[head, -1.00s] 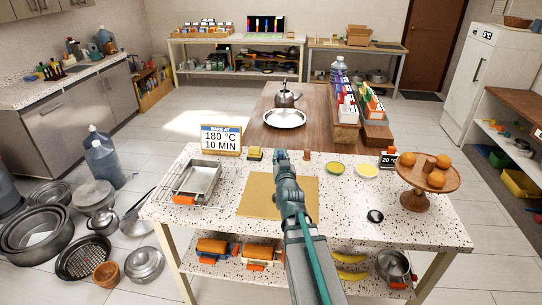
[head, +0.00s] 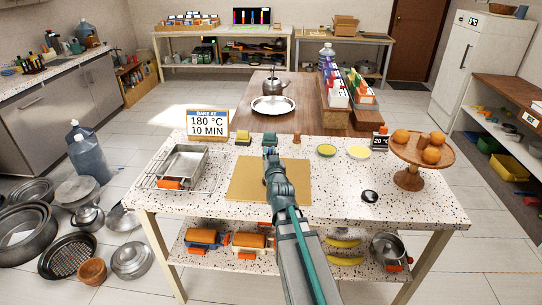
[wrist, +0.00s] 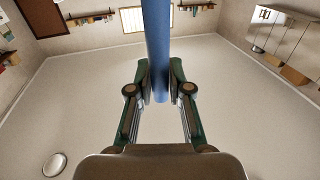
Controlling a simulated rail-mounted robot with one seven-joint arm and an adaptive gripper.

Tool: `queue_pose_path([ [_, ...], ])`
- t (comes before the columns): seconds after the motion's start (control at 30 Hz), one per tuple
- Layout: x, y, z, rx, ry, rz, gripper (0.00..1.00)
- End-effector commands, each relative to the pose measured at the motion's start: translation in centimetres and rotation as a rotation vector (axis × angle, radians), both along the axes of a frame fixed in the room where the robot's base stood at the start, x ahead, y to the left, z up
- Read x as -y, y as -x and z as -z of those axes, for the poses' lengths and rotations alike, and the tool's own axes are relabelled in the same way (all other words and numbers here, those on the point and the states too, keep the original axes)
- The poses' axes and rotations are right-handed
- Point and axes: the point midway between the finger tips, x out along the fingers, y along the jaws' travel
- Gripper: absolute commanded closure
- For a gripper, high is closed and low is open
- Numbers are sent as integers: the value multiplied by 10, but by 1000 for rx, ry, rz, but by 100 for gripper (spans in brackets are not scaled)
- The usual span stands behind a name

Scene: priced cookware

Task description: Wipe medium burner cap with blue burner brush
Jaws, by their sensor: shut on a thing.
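My gripper (wrist: 160,88) is shut on a smooth blue rod (wrist: 156,40), which fits the handle of the blue burner brush. The rod runs up out of the wrist picture, and its bristle end is not in view. In the head view my gripper (head: 270,152) is over the far edge of the tan board on the speckled table, seen from behind. The brush cannot be made out clearly there. A small dark round piece (head: 370,196) lies on the table right of the board; I cannot tell whether it is the medium burner cap.
The tan board (head: 245,180) lies mid-table. A metal pan on a rack (head: 180,165) is left, with a sign (head: 208,124) behind. A yellow sponge (head: 243,136), two small bowls (head: 327,150) and a wooden stand with oranges (head: 408,180) surround it. The front right of the table is clear.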

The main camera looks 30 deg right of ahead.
Motion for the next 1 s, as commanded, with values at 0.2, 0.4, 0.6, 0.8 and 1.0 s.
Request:
queue_pose_path([
  [0.2,4,-22,3,2,2,-9,100],
  [0.4,3,-21,-6,-2,-1,-12,100],
  [0.6,0,-3,-1,-3,0,-3,100],
  [0.8,-2,11,-4,-2,-1,5,100],
  [1.0,0,10,-30,0,1,6,100],
])
